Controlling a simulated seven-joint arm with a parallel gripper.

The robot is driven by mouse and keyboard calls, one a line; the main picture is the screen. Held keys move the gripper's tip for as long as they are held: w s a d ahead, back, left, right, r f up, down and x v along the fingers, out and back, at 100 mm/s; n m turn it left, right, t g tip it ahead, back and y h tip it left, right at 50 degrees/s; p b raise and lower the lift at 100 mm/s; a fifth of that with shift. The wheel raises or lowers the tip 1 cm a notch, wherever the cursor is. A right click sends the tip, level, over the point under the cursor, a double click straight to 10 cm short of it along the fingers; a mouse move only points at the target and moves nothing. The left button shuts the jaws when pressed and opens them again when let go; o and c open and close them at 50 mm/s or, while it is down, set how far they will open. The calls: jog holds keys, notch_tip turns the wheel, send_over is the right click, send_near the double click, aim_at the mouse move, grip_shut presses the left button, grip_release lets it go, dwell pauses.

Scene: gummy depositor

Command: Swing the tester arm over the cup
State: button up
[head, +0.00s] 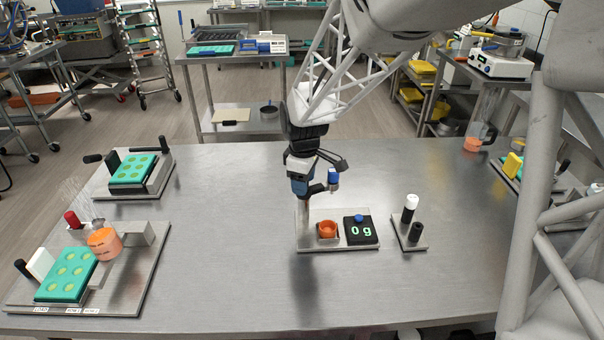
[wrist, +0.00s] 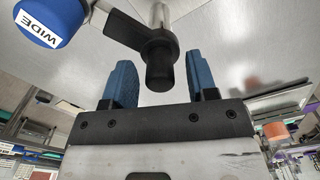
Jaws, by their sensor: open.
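The tester arm (head: 316,188) is a black bar on an upright metal post, with a blue knob (head: 333,175) at its outer end. In the wrist view the knob (wrist: 50,20) is labelled WIDE. The orange cup (head: 327,230) sits on the base plate, lower than the knob in the head view; I cannot tell whether the knob is straight above it. My gripper (head: 303,192) is at the post end of the arm. In the wrist view its blue fingers (wrist: 160,82) are open on either side of the arm's black end (wrist: 158,62), with gaps showing.
The table's front middle is clear.

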jog(key=shift+f, duration=0.3)
jog(key=shift+c, duration=0.2)
jog(key=c, duration=0.9)
